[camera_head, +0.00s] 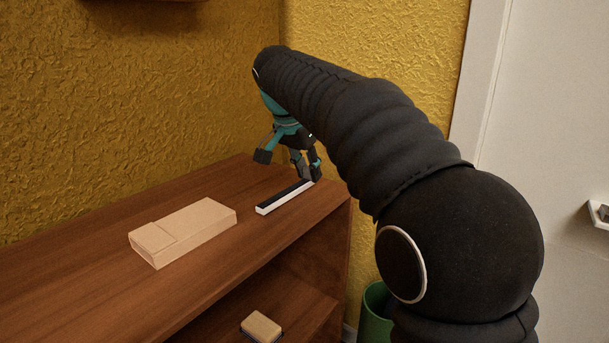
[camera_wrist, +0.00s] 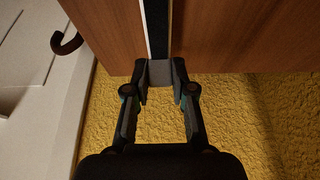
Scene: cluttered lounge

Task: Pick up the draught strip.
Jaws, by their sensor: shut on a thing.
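The draught strip (camera_head: 283,199) is a long thin bar, black on top with a white side, on the wooden shelf top. Its black and white length also shows in the wrist view (camera_wrist: 157,28), running up from between the fingers. My gripper (camera_head: 309,172) is at the strip's far right end in the head view. In the wrist view my gripper (camera_wrist: 161,77) has its two fingers on either side of the strip's grey end, shut on it. The strip appears to rest on or just above the wood; I cannot tell which.
A pale flat box (camera_head: 182,231) lies on the wooden shelf unit (camera_head: 90,250), left of the strip. A small beige block (camera_head: 262,327) sits on the lower shelf. A green bin (camera_head: 376,315) stands beside the unit. Yellow textured walls (camera_head: 150,90) close off the back; a white door (camera_head: 540,130) is right.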

